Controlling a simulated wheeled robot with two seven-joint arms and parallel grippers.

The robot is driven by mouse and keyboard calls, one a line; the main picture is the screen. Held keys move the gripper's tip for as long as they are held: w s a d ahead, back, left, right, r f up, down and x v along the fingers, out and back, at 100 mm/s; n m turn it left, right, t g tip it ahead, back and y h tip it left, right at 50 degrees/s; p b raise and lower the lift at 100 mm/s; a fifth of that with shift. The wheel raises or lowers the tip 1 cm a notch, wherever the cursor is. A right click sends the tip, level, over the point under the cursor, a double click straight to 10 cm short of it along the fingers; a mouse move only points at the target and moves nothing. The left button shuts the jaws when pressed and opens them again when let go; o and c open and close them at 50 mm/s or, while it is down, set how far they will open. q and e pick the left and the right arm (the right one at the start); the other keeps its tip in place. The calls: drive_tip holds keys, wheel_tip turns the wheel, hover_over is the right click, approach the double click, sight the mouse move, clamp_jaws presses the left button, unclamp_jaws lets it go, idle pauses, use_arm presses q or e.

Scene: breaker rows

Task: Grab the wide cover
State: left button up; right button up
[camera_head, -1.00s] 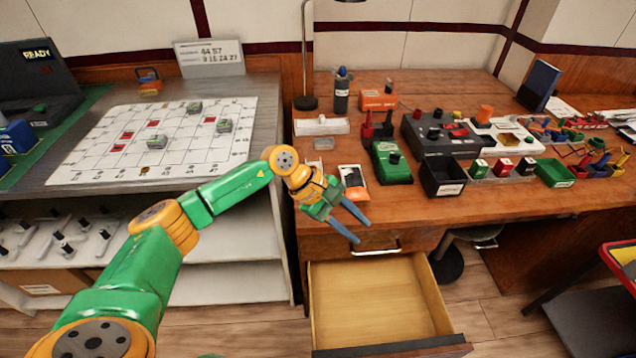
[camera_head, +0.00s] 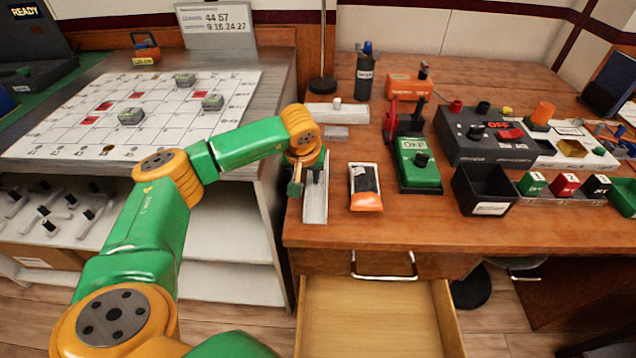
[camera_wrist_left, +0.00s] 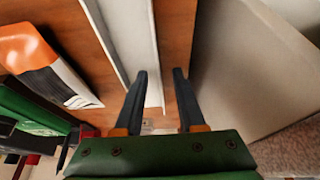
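A long white channel-like piece with raised sides (camera_head: 315,205) lies at the left edge of the wooden desk; I cannot tell whether it is the wide cover. My left gripper (camera_head: 307,184) is over its far part, fingers pointing down, open and partly hiding it. In the left wrist view, the white piece (camera_wrist_left: 128,30) runs between the fingertips (camera_wrist_left: 159,74), its right wall in the gap; contact cannot be told. Another white flat piece with a small knob (camera_head: 336,113) lies farther back on the desk. My right gripper is not in view.
An orange-and-black packet (camera_head: 365,187) lies just right of the white piece. A green device (camera_head: 417,165) and a black bin (camera_head: 484,190) stand farther right. An open drawer (camera_head: 372,318) juts out below. A white grid board (camera_head: 150,95) lies on the left bench.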

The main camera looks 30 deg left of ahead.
use_arm(q)
drive_tip(key=shift+w+f, duration=0.1)
drive_tip(key=shift+f, duration=0.1)
drive_tip(key=shift+r, duration=0.1)
drive_tip(key=shift+c, duration=0.9)
clamp_jaws()
